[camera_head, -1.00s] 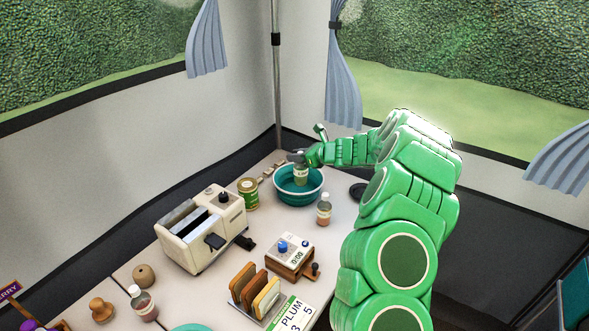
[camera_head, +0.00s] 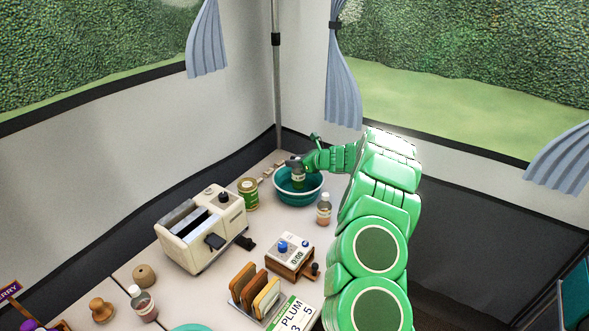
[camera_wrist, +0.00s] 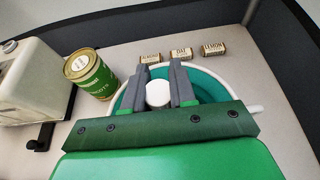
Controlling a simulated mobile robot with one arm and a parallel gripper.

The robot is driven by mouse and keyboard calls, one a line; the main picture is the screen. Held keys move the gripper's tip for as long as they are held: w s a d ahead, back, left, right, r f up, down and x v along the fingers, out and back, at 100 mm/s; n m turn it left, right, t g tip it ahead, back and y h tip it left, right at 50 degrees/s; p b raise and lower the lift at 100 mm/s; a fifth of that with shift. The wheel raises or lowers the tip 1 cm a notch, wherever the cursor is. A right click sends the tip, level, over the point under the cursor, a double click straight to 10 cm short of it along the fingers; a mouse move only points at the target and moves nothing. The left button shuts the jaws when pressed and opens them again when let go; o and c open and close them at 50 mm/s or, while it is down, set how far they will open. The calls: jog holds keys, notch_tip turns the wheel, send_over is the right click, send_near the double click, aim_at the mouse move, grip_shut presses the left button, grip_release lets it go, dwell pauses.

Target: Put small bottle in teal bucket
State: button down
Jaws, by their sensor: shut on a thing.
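The teal bucket (camera_head: 297,199) stands at the far end of the table; its rim also shows in the wrist view (camera_wrist: 216,84). My gripper (camera_head: 295,165) is over the bucket, with its fingers (camera_wrist: 165,88) shut on a small bottle (camera_head: 298,181).
A green can (camera_head: 248,194) stands left of the bucket, and another bottle (camera_head: 324,209) stands at its front right. Several small labelled blocks (camera_wrist: 181,53) lie behind it. A cream toaster (camera_head: 203,230) and a timer box (camera_head: 290,255) stand nearer.

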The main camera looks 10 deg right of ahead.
jog(key=shift+f, duration=1.55)
jog(key=shift+f, duration=0.1)
jog(key=c, duration=0.9)
grip_release()
jog(key=shift+v, duration=6.05)
